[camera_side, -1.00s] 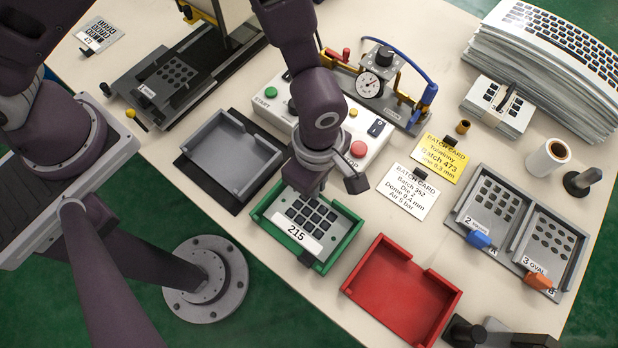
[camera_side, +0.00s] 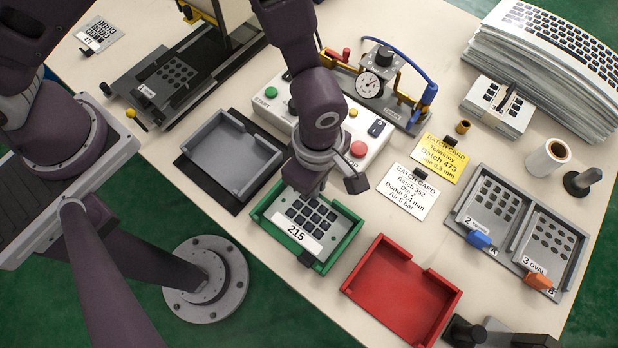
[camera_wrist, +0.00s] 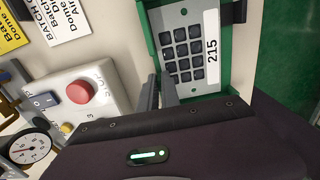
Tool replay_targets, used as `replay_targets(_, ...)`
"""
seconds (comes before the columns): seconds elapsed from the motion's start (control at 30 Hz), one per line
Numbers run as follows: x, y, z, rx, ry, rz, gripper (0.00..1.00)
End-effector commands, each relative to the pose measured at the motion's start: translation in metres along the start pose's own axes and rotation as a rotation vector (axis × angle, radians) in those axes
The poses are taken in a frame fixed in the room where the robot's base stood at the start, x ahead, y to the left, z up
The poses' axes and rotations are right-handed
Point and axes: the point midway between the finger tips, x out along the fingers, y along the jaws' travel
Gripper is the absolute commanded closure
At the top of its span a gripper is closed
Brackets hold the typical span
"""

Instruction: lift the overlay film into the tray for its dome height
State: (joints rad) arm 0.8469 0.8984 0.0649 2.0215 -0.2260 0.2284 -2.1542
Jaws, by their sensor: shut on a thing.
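The overlay film (camera_side: 324,207), a grey sheet with dark square keys and a white "215" label, lies in or just over the green tray (camera_side: 347,249). It also shows in the wrist view (camera_wrist: 203,18), inside the green tray walls (camera_wrist: 148,35). My gripper (camera_side: 316,192) is at the film's upper edge, on the side toward the button box. In the wrist view my gripper (camera_wrist: 160,84) has its fingers close together at that edge, shut on the film. Whether the film touches the tray floor I cannot tell.
A red tray (camera_side: 400,292) stands to the right and a grey tray (camera_side: 228,152) to the left, both empty. The button box (camera_side: 362,133) and dial gauge fixture (camera_side: 385,85) stand behind. Batch cards, white (camera_side: 408,190) and yellow (camera_side: 445,158), lie to the right.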

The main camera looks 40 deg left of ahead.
Motion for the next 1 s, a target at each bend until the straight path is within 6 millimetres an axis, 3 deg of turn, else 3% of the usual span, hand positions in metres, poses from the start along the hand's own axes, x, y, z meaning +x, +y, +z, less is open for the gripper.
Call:
replay_targets(0.33,-0.005,0.000,0.001,0.001,-0.001,0.002,1.00)
replay_targets(0.7,-0.089,0.000,0.001,0.002,-0.003,0.003,1.00)
replay_targets(1.0,-0.109,0.004,0.006,0.085,-0.002,0.002,1.00)
